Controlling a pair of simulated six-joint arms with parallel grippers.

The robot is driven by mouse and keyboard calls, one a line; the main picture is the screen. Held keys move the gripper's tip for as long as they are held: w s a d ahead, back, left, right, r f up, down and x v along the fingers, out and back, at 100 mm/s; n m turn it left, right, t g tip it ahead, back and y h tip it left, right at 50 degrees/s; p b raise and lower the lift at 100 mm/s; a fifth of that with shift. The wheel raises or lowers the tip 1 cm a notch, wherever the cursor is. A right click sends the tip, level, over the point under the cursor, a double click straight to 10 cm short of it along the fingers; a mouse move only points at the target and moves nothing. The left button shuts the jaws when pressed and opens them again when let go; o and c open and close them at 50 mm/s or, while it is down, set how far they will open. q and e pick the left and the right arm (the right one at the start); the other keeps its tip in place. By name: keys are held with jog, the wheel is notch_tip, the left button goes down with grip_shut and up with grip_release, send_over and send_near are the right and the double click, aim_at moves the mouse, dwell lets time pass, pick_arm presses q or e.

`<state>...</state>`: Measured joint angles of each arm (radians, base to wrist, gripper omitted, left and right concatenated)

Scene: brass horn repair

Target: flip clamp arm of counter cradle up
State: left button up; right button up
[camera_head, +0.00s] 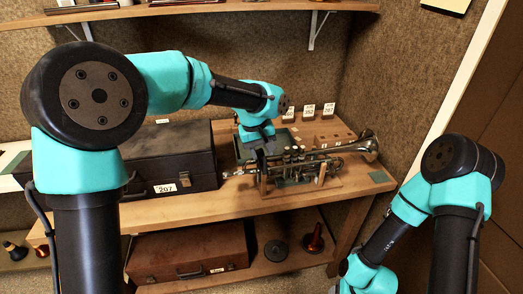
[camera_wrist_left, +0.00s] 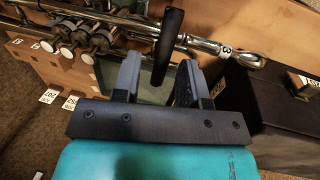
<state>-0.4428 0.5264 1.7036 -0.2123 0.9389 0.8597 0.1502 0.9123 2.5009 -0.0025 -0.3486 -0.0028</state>
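The counter cradle (camera_head: 325,184) is a wooden stand on the bench, with a silver trumpet (camera_head: 352,147) lying across it. The clamp arm (camera_wrist_left: 168,42) is a dark, narrow lever in the left wrist view, crossing the trumpet's tubing and reaching between my fingers. My left gripper (camera_head: 264,150) is above the cradle's left end. Its two fingers also show in the left wrist view (camera_wrist_left: 158,82), spread on either side of the clamp arm with a visible gap; firm contact cannot be seen. My right gripper is outside both views; only the right arm's links show.
A black case (camera_head: 170,160) labelled 207 stands left of the cradle. Small numbered blocks (camera_head: 309,112) stand behind the trumpet. A green patch (camera_head: 378,177) marks the bench's right end. A brown case (camera_head: 190,252) lies on the shelf below.

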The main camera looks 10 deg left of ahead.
pick_arm(q)
jog(key=shift+c, duration=0.4)
grip_shut()
